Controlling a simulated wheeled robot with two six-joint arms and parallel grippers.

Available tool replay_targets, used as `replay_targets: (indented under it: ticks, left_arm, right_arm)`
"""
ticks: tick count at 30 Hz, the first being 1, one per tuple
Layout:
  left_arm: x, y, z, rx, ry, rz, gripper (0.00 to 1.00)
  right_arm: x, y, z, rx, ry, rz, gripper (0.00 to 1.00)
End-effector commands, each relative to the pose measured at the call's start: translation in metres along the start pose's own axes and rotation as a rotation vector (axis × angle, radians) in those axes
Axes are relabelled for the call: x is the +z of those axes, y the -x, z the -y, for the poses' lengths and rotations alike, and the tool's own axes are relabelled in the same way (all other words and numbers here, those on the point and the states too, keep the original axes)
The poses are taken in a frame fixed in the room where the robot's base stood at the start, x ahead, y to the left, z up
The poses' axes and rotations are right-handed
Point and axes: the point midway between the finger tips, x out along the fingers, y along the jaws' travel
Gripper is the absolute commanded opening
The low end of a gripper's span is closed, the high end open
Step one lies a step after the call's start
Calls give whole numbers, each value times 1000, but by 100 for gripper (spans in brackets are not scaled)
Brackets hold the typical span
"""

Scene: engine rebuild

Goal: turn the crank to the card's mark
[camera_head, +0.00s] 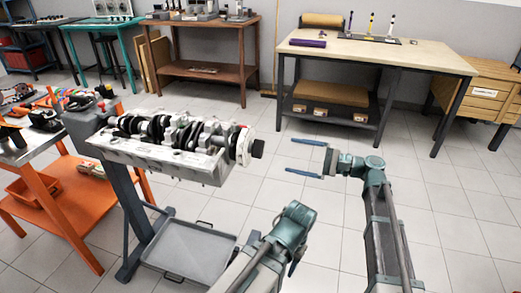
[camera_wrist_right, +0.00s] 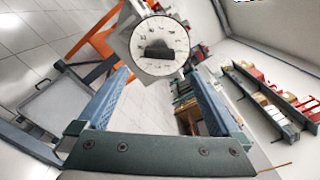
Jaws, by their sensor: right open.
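The crankshaft (camera_head: 170,130) lies in an upturned engine block (camera_head: 165,155) on a stand. A round white dial (camera_head: 243,146) is at its right end, with a dark block-shaped hub (camera_head: 258,148) sticking out. The right wrist view shows the dial (camera_wrist_right: 145,66) face on, with small marks around its rim and the dark hub (camera_wrist_right: 158,50). My right gripper (camera_head: 289,156) is open and empty, fingers pointing at the hub, apart from it. The wrist view shows its fingers (camera_wrist_right: 158,78) either side below the dial. My left arm's wrist is at bottom centre; its jaws are unclear. I cannot make out a card.
A grey tray (camera_head: 190,252) sits low on the engine stand. An orange cart (camera_head: 70,200) with tools stands at the left. A pale-topped workbench (camera_head: 420,58) and a brown table (camera_head: 215,72) are at the back. Floor between the engine and workbench is clear.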

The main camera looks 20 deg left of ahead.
Motion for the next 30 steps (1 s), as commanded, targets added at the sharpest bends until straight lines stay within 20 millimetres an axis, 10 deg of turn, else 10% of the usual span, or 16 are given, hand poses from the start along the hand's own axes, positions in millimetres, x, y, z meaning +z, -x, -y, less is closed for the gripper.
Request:
replay_targets:
  ticks: [15, 30]
  left_arm:
    - [0, 0, 0, 0, 0, 0, 50]
    - [0, 0, 0, 0, 0, 0, 50]
  right_arm:
    - [0, -98, 0, 3, 1, 1, 100]
    - [0, -118, -1, 1, 2, -1, 100]
